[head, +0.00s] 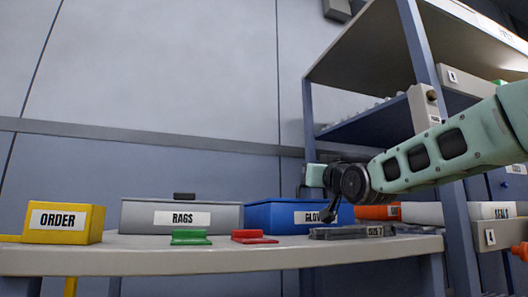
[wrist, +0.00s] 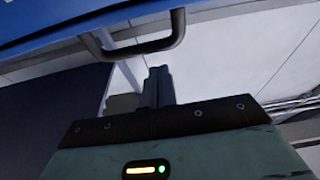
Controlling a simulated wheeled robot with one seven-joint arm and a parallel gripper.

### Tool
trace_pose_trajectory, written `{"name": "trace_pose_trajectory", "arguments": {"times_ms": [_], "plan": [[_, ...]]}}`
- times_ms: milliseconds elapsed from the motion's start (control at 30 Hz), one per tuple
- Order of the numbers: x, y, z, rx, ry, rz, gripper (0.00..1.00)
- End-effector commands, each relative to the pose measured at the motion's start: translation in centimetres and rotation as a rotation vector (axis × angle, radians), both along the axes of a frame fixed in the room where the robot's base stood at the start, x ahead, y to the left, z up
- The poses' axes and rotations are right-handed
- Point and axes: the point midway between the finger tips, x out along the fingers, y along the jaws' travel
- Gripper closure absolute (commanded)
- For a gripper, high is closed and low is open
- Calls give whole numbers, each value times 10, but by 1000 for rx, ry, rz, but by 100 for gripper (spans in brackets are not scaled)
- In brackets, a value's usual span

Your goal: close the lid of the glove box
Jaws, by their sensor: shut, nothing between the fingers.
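The glove box (head: 272,217) is a blue box on the bench, with a label partly hidden by my arm. Its upper edge looks near level in the head view, and I cannot tell how far open its lid is. In the wrist view a blue panel (wrist: 40,22) with a dark bar handle (wrist: 150,48) fills the top edge. My gripper (head: 328,213) is at the right front of the glove box. In the wrist view my gripper (wrist: 158,72) is shut and empty, its fingertips just below the handle, with no clear contact.
The grey RAGS box (head: 140,217) stands left of the glove box, and the yellow ORDER box (head: 87,225) farther left. Green (head: 190,238) and red (head: 254,237) pieces lie in front. A shelf post (head: 450,180) rises at right.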

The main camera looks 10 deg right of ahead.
Motion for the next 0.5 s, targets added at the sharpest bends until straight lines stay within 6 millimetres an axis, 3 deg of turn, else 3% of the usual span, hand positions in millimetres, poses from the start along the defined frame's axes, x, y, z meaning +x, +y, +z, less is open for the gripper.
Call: {"name": "trace_pose_trajectory", "arguments": {"times_ms": [333, 500], "plan": [[0, 0, 4, 0, 0, 0, 100], [0, 0, 28, 0, -2, 0, 100]]}}
